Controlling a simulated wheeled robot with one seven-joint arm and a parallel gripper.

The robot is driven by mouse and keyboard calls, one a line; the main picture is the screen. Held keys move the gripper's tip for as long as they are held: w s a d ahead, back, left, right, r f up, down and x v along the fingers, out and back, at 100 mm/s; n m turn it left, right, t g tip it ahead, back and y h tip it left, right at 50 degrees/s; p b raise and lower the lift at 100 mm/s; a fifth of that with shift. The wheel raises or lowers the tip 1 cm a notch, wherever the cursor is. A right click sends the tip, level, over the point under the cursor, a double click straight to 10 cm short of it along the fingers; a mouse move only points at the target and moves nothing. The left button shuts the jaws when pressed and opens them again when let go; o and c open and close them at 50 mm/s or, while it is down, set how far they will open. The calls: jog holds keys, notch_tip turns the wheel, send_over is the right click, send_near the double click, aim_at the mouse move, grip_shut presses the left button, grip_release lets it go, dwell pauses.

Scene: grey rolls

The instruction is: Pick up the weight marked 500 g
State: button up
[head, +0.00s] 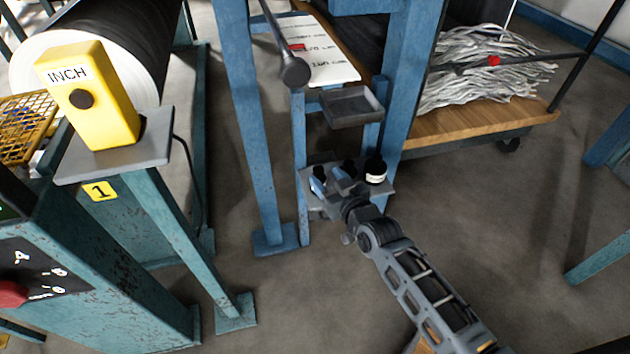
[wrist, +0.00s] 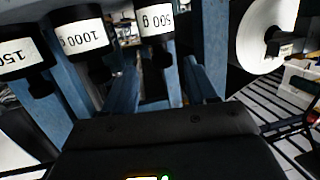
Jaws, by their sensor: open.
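The 500 g weight (wrist: 157,18) is a black cylinder with a white label, upside down in the wrist view. Its narrow dark part lies between my two blue fingers in the picture, with gaps at both sides. My gripper (wrist: 161,72) is open and empty. In the head view my gripper (head: 330,180) is at the small grey shelf (head: 389,187) on the blue stand. The leftmost dark weight there, probably the 500 g one (head: 319,171), is partly hidden by my fingers. I cannot tell whether the fingertips reach around it.
The 1000 g weight (wrist: 85,36) stands close beside my finger in the wrist view. Another weight (wrist: 18,55), label cut off, is beyond it. A grey tray (head: 352,106) sits above the shelf, between blue posts (head: 250,120). Open floor lies to the right.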

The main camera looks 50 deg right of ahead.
aim_at(319, 170)
jog(key=shift+b+x, duration=0.6)
jog(key=shift+x, duration=1.8)
jog(key=shift+w+a+r, duration=0.1)
jog(key=shift+a+r, duration=0.05)
jog(key=shift+c, duration=0.3)
grip_shut()
jog(key=shift+r, duration=0.1)
